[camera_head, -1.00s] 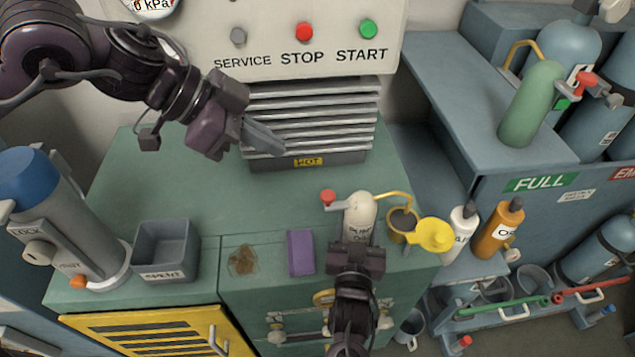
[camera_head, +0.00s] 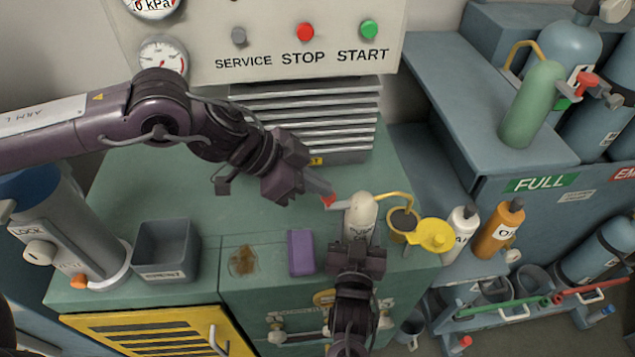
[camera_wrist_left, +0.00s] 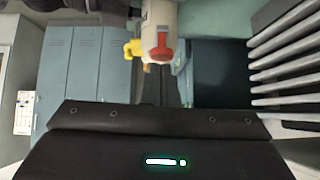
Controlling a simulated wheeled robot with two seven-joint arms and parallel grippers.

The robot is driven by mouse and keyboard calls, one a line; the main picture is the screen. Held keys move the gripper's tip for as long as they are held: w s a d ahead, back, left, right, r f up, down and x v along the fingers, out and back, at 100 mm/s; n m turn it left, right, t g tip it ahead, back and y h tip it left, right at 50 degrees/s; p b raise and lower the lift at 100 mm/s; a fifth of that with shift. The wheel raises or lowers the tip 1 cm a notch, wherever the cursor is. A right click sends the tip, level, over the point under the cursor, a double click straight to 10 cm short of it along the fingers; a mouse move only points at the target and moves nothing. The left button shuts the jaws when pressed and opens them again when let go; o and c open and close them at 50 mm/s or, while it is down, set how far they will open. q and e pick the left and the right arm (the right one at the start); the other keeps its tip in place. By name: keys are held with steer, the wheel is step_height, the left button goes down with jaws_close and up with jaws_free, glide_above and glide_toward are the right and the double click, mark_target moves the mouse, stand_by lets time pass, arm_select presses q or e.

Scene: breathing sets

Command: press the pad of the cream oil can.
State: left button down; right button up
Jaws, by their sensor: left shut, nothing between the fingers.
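The cream oil can (camera_head: 361,208) stands upright near the right front of the green cabinet top. Its red pad (camera_head: 327,202) sticks out to the left on a lever, and its yellow spout points right. In the left wrist view the red pad (camera_wrist_left: 162,42) is at the top middle, in front of the cream can. My left gripper (camera_head: 328,190) is shut and empty, its tips just above the pad; I cannot tell whether they touch. My right gripper (camera_head: 357,250) is at the can's lower front and hides it. Its fingers are hidden.
A yellow funnel (camera_head: 432,235) and a brown-filled cup (camera_head: 402,224) are right of the can. A purple block (camera_head: 301,252), an oily stain (camera_head: 243,261) and a grey bin (camera_head: 165,250) are left. The slatted grille (camera_head: 330,120) stands behind my left gripper.

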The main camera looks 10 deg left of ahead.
arm_select(q)
steer(key=shift+f, duration=0.25)
steer(key=shift+s+a+f, duration=0.15)
steer(key=shift+f, duration=1.2)
steer(key=s+a+r, duration=0.2)
steer(key=a+r, duration=0.4)
steer(key=r, duration=0.6)
steer(key=shift+s+a, duration=0.15)
steer(key=shift+s, duration=0.05)
stand_by(0.4)
